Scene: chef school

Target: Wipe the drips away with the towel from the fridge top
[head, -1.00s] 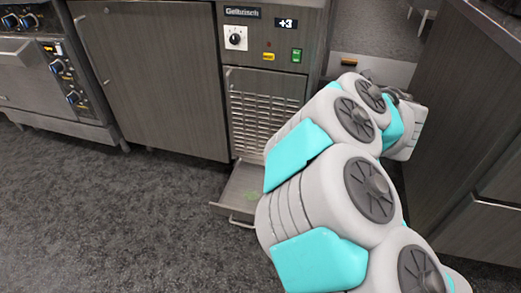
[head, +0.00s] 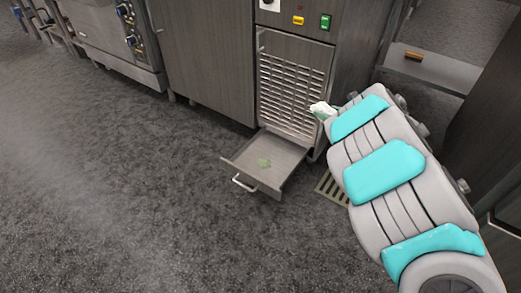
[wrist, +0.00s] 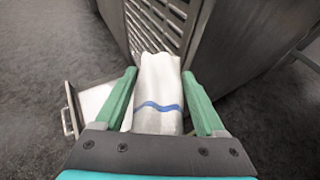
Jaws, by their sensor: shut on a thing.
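The towel (wrist: 158,95) is white with a blue stripe. It hangs between the two green fingers of my gripper (wrist: 160,76), which are shut on it. In the head view a small white part of the towel (head: 320,108) shows beyond my arm, above and to the right of the pulled-out tray. In the wrist view the tray (wrist: 75,92) is left of the towel, and no green patch is discernible. The fridge top is out of view.
The fridge's slatted vent (head: 292,90) is above the tray. A tray handle (head: 243,184) sticks out in front. A floor grate (head: 331,187) lies to the right. A low shelf (head: 435,68) holds a brown block (head: 413,56). Open floor (head: 130,200) lies front and left.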

